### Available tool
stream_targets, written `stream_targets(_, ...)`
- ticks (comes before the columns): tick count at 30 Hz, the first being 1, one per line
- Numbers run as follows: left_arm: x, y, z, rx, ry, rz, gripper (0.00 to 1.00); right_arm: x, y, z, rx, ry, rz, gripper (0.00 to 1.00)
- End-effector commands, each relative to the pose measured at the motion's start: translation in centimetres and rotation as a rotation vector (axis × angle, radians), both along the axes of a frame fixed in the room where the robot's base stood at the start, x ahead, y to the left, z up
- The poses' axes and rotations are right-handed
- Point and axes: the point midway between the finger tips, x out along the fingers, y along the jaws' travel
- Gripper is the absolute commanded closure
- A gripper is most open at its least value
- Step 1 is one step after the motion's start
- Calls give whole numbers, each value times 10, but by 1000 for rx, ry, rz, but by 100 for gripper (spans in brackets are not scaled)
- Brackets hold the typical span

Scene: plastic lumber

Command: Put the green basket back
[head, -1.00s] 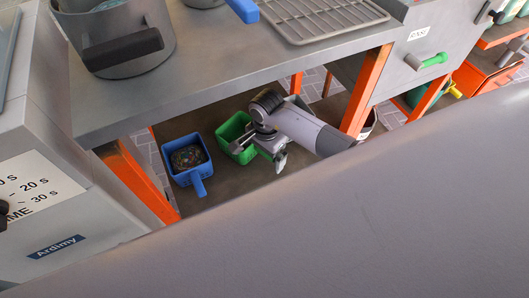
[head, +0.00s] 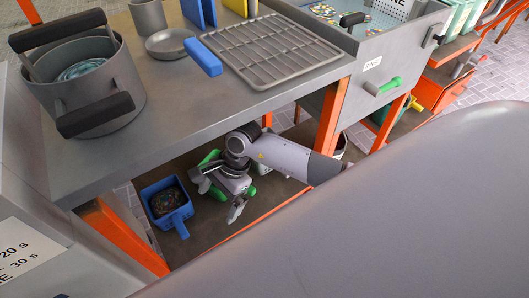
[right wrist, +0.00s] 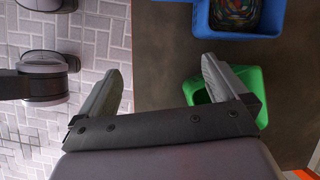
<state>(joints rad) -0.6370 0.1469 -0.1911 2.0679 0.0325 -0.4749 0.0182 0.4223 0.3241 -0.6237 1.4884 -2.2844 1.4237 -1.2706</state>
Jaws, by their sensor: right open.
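The green basket (head: 209,158) stands on the low shelf under the grey table, mostly hidden behind my right arm in the head view. In the right wrist view the green basket (right wrist: 256,82) is at the right, partly covered by one finger. My right gripper (head: 219,197) is open, with its fingers pointing down by the basket's front side. In the right wrist view the open gripper (right wrist: 163,80) has one finger over the basket and the other over the brick floor. Whether a finger touches the basket is unclear. My left gripper is not in view.
A blue basket (head: 149,192) with colourful bits stands left of the green one on the shelf (head: 209,238). The table (head: 200,112) above carries a grey pot (head: 98,112) and a wire rack (head: 265,47). Orange legs (head: 332,118) bound the shelf opening.

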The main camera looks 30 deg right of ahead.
Motion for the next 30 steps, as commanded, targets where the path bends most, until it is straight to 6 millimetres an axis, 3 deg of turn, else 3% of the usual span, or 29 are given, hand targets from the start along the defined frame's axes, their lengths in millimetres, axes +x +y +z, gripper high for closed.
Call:
stream_targets(1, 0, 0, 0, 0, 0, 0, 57, -13, 24, 3, 137, 37, -65, 0)
stream_targets(3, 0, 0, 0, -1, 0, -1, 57, -24, 54, 17, 333, 101, -176, 0)
stream_targets(6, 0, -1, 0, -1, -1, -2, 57, -35, 87, 45, 613, 226, -359, 0)
stream_targets(11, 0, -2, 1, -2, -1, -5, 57, -37, 104, 96, 1031, 494, -697, 0)
stream_targets(14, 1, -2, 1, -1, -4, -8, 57, -30, 94, 121, 1267, 700, -929, 0)
stream_targets(18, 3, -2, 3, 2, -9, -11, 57, -19, 59, 136, 1557, 1030, -1270, 0)
stream_targets(20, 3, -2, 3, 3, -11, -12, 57, -15, 39, 134, 1666, 1183, -1420, 0)
stream_targets(24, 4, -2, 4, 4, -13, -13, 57, -18, -8, 110, 1875, 1573, -1781, 0)
stream_targets(25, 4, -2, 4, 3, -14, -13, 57, -21, -18, 102, -1911, -1662, 1859, 0)
stream_targets(30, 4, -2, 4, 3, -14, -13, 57, -55, -59, 49, -1362, -1463, 1544, 0)
